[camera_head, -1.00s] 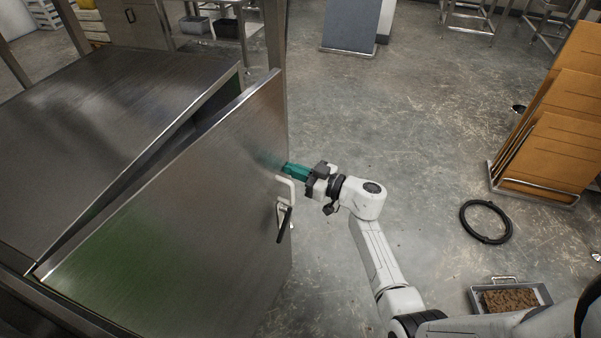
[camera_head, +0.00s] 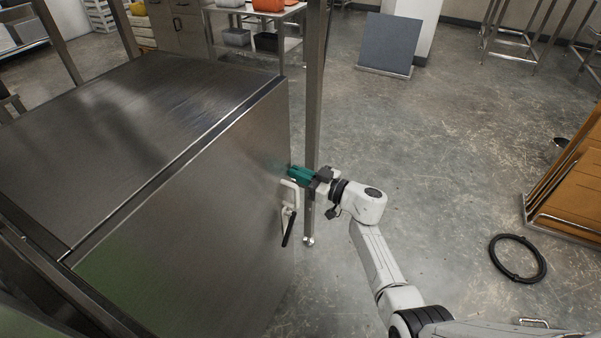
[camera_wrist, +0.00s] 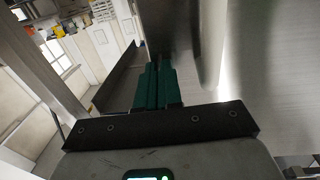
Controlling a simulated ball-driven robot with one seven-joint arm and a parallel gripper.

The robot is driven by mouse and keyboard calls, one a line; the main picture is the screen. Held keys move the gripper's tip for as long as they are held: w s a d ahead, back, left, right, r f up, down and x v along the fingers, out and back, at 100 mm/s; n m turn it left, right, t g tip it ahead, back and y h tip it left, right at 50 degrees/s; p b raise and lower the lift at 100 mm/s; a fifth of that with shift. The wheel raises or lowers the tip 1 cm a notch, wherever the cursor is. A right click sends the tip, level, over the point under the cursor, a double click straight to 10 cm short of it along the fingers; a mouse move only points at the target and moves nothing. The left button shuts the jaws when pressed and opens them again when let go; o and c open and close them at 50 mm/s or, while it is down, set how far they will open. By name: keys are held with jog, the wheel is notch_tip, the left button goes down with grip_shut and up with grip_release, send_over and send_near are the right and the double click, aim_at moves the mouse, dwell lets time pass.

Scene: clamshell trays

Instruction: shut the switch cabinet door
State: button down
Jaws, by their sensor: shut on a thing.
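The switch cabinet (camera_head: 130,120) is a large brushed-metal box at the left of the head view. Its door (camera_head: 190,220) lies almost along the cabinet's front, with a thin dark line along the top edge; I cannot tell whether it is fully flush. A pale bar handle (camera_head: 284,222) with a dark lever (camera_head: 289,228) is on the door near its right edge. My gripper (camera_head: 292,173), with green fingers, is shut at the upper end of the handle, against the door. The wrist view shows the fingers (camera_wrist: 156,85) close together beside metal; the grip itself is hidden.
A metal post (camera_head: 314,100) stands just behind my gripper. A black hose ring (camera_head: 517,258) lies on the floor at the right, near brown panels in a rack (camera_head: 575,190). A grey board (camera_head: 389,42) stands at the back. The floor between is clear.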

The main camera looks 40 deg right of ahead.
jog(key=p+v, duration=0.1)
jog(key=v, duration=0.9)
jog(key=shift+s+d+p, duration=0.2)
jog(key=shift+s+p, duration=0.15)
jog(key=shift+p, duration=0.05)
jog(key=s+d+r+m+g+h+p, duration=0.35)
jog(key=s+d+r+m+h, duration=0.2)
jog(key=m+h, duration=0.6)
jog(key=s+a+f+n+g+y+p, duration=0.1)
jog(key=s+a+f+n+g+y, duration=0.1)
jog(key=s+a+g, duration=0.4)
jog(key=s+a+f+n+g+y+p, duration=0.2)
jog(key=s+a+n+g, duration=0.4)
jog(key=s+a, duration=0.8)
jog(key=a+f+g+y, duration=0.1)
jog(key=a+y, duration=0.1)
jog(key=a, duration=0.1)
jog(key=shift+a+y, duration=0.3)
jog(key=shift+y, duration=0.05)
